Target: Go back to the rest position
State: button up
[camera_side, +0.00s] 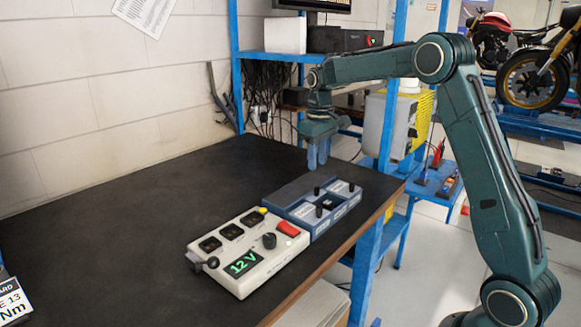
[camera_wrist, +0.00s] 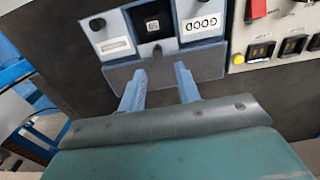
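My gripper (camera_side: 318,160) hangs from my bent arm with its fingers pointing down, above the table and near the far end of the blue-grey box. In the wrist view my gripper (camera_wrist: 160,75) has its two blue fingers apart, with nothing between them. The blue-grey box (camera_side: 289,192) has black knobs and pale labels. It also shows ahead of the fingers in the wrist view (camera_wrist: 190,66), with a label reading GOOD. The fingers look clear of it.
A white box (camera_side: 243,277) with a green 12 V display, a red switch and a dark knob stands beside the blue-grey box. The dark table (camera_side: 120,215) is mostly clear to the left. A blue shelf frame (camera_side: 236,70) with cables stands behind, and motorcycles (camera_side: 530,75) further back.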

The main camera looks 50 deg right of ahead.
jog(key=s+a+r+t, duration=0.1)
jog(key=s+a+r, duration=0.4)
jog(key=s, duration=0.2)
jog(key=s+a+r+t, duration=0.2)
jog(key=s+a+r, duration=0.2)
jog(key=s+a, duration=0.25)
jog(key=s+a+f+t, duration=0.1)
jog(key=s+a, duration=0.1)
jog(key=s, duration=0.6)
jog(key=s+a+f+t, duration=0.1)
jog(key=s+a+f, duration=0.1)
jog(key=s, duration=0.7)
jog(key=shift+s+a+f, duration=0.15)
jog(key=shift+a+f, duration=0.1)
jog(key=shift+a, duration=0.25)
